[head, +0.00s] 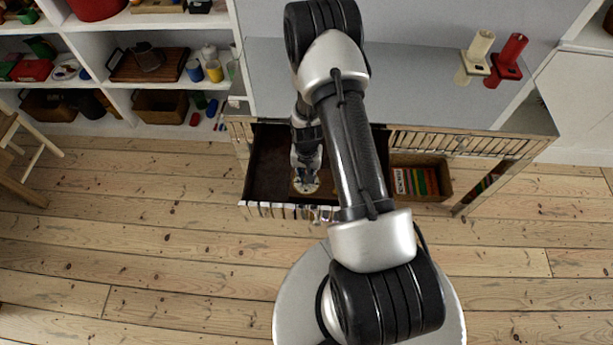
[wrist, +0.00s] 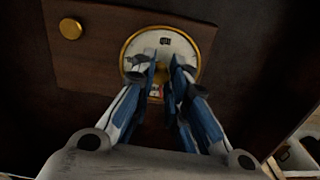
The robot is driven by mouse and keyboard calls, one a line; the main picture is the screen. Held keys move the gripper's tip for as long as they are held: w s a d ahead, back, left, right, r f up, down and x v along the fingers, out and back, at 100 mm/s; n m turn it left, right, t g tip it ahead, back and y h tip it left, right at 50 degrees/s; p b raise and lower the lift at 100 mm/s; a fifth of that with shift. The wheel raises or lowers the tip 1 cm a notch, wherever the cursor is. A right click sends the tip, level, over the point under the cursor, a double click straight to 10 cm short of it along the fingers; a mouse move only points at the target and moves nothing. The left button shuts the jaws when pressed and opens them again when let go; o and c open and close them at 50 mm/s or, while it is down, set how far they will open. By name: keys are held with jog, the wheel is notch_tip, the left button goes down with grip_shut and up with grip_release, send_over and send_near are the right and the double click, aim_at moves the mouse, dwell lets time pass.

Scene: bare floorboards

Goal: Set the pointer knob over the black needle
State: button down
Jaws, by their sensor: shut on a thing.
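A round dial with a white face and a brass rim (wrist: 127,48) is set in a brown wooden panel in the wrist view. My gripper (wrist: 164,66) has its two fingers over the dial face, closed on the pointer knob at its middle. The fingers hide most of the knob, and I cannot tell which way it points. The black needle cannot be made out; a small dark mark shows near the top of the face. A small red and brass patch shows below the fingertips. In the head view my gripper (head: 306,172) reaches down into an open drawer, over the pale dial (head: 306,186).
A brass knob (wrist: 70,28) sits on the panel left of the dial. The drawer's front wall (head: 285,211) and sides surround my gripper. A basket of books (head: 418,180) is to the right. Open floor lies in front.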

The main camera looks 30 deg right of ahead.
jog(key=shift+n, duration=1.6)
jog(key=c, duration=1.5)
grip_release()
jog(key=shift+c, duration=0.2)
jog(key=shift+r, duration=0.1)
notch_tip(320, 180, up, 12)
